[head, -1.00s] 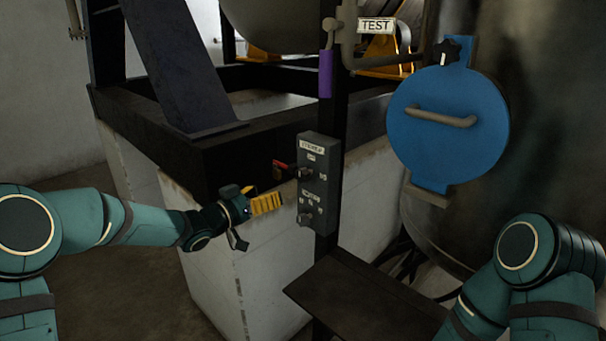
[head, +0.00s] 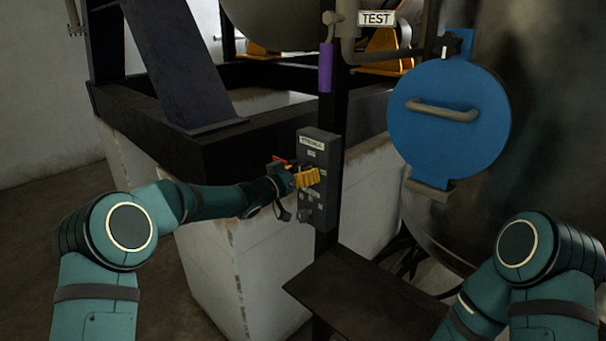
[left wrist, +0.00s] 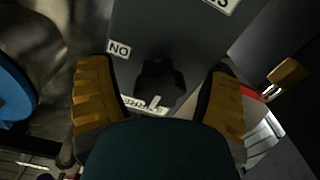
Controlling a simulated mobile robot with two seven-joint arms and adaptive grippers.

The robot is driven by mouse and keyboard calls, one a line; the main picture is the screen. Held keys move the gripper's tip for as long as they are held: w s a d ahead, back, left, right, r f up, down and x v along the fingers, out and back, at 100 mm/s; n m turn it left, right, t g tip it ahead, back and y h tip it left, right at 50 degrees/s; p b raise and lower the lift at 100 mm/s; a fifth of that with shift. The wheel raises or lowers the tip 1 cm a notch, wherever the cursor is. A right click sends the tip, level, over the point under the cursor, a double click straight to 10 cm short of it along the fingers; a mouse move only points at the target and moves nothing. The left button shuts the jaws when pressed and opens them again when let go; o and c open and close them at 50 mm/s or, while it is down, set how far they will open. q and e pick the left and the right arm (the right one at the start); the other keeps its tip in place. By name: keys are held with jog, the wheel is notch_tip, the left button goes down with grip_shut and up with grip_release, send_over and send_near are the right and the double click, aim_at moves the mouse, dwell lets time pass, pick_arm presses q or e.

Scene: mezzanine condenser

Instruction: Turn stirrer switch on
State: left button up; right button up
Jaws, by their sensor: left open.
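The grey switch box (head: 322,150) is fixed to a dark post, with a white label at its top that looks like STIRRER. My left gripper (head: 297,181) is at the box's upper switch, which its yellow fingers mostly hide in the head view. In the left wrist view a black knob (left wrist: 160,82) with a pale pointer mark lies between the open fingers of my left gripper (left wrist: 162,70), with gaps at both sides. The ON label (left wrist: 119,49) appears upside down beside it. The pointer is towards a partly hidden label, away from ON. My right gripper is out of view.
A red lever (head: 279,160) sits just left of the box; a brass padlock (left wrist: 288,72) shows near it in the wrist view. A lower knob (head: 303,215) is on the same box. A purple-handled valve (head: 326,68) is above, and a blue round hatch (head: 447,135) is to the right.

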pick_arm(q)
jog(key=c, duration=1.2)
jog(key=m+b, duration=0.2)
jog(key=m, duration=0.3)
jog(key=shift+w+f+m, duration=0.1)
jog(key=shift+m, duration=0.2)
jog(key=m+b, duration=0.2)
jog(key=m, duration=0.3)
jog(key=shift+a+m, duration=0.1)
jog(key=shift+m, duration=0.2)
jog(key=m+b, duration=0.1)
jog(key=m, duration=0.1)
jog(key=shift+m, duration=0.3)
jog(key=shift+w+r+m, duration=0.1)
jog(key=shift+r+m, duration=0.05)
jog(key=shift+m, duration=0.85)
jog(key=shift+r+m, duration=0.1)
jog(key=shift+m, duration=0.9)
